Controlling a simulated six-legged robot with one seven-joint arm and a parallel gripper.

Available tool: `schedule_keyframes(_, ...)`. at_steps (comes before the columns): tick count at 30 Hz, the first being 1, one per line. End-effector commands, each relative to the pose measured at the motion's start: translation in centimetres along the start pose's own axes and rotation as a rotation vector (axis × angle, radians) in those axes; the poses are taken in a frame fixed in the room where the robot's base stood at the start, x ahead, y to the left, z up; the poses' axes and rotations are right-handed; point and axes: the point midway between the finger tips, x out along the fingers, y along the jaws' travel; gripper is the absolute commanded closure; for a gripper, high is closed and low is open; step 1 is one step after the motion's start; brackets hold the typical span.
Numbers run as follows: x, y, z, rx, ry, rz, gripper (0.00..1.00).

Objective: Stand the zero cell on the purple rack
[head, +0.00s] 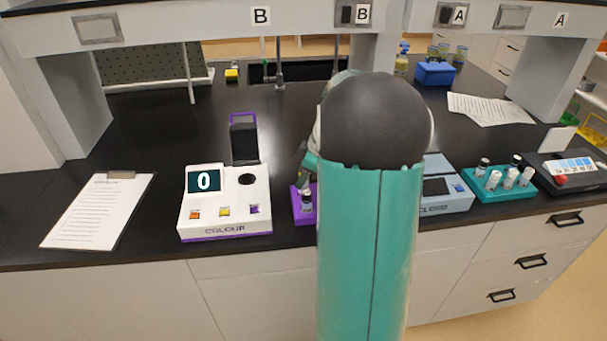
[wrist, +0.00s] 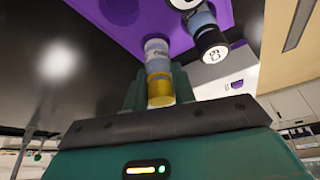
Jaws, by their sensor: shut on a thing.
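The purple rack (head: 297,215) is on the bench, partly hidden behind my arm in the head view. It fills the top of the wrist view (wrist: 185,40), with a round empty hole at its left. My gripper (wrist: 160,88) is shut on a small clear vial with a gold cap and a pale label (wrist: 157,52), seemingly the zero cell; its label is too blurred to read. The vial's far end is at the rack, but I cannot tell whether it is seated. In the head view my gripper (head: 308,165) is mostly hidden by my arm.
A black-capped vial (wrist: 211,42) stands on the rack beside the held one. Left of the rack is a white colour meter (head: 226,205) showing 0, then a clipboard (head: 98,210). Right of my arm are a blue-grey device (head: 446,190) and a teal rack (head: 500,192) of vials.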

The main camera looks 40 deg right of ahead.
Motion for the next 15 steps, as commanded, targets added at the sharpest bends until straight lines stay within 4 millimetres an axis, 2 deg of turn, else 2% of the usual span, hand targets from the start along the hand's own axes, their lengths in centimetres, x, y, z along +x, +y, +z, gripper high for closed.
schedule_keyframes(15,0.64,0.05,0.27,0.000,0.000,0.001,0.89)
